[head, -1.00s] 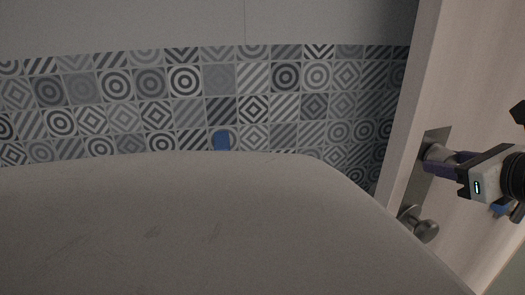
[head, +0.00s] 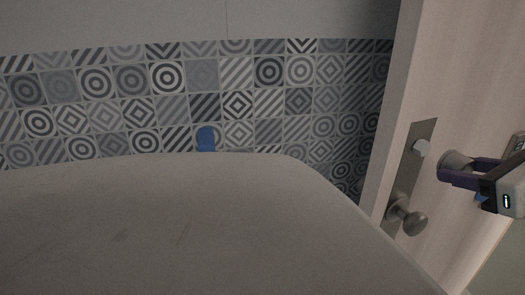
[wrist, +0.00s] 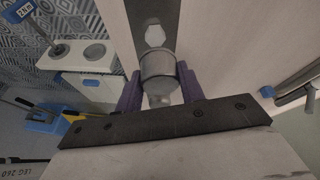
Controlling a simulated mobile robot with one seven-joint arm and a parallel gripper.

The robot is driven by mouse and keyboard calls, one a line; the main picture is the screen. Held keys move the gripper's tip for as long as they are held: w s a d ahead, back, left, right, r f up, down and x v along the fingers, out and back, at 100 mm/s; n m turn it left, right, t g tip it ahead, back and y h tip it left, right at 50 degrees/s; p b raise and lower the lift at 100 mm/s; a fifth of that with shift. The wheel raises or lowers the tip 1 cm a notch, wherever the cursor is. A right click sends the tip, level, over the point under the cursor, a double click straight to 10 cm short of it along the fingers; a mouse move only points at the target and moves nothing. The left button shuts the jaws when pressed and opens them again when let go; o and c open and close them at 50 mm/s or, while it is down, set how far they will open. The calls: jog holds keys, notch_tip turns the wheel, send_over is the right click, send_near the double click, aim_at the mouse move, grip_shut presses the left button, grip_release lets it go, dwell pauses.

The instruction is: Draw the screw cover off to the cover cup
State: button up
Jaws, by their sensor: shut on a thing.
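The screw cover (head: 457,164) is a grey metal cylinder. It also shows in the wrist view (wrist: 158,70). My gripper (head: 459,172) is shut on it, with a purple finger on each side in the wrist view (wrist: 159,88). The cover is apart from the door plate (head: 401,184). A pale hex screw head (head: 421,147) shows bare on that plate, also in the wrist view (wrist: 155,36). I cannot make out the cover cup for certain; a white stand (wrist: 92,84) with two round openings is at left in the wrist view.
A round door knob (head: 413,222) sits below the screw on the wooden door (head: 455,85). A large grey surface (head: 170,225) fills the front. A blue-handled tool marked 2Nm (wrist: 22,12) stands by the white stand. A blue-and-yellow item (wrist: 42,120) lies lower left.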

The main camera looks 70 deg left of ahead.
jog(key=shift+d, duration=0.85)
jog(key=w+d+b, duration=0.1)
jog(key=d+b, duration=0.1)
jog(key=d, duration=1)
jog(key=shift+w, duration=0.15)
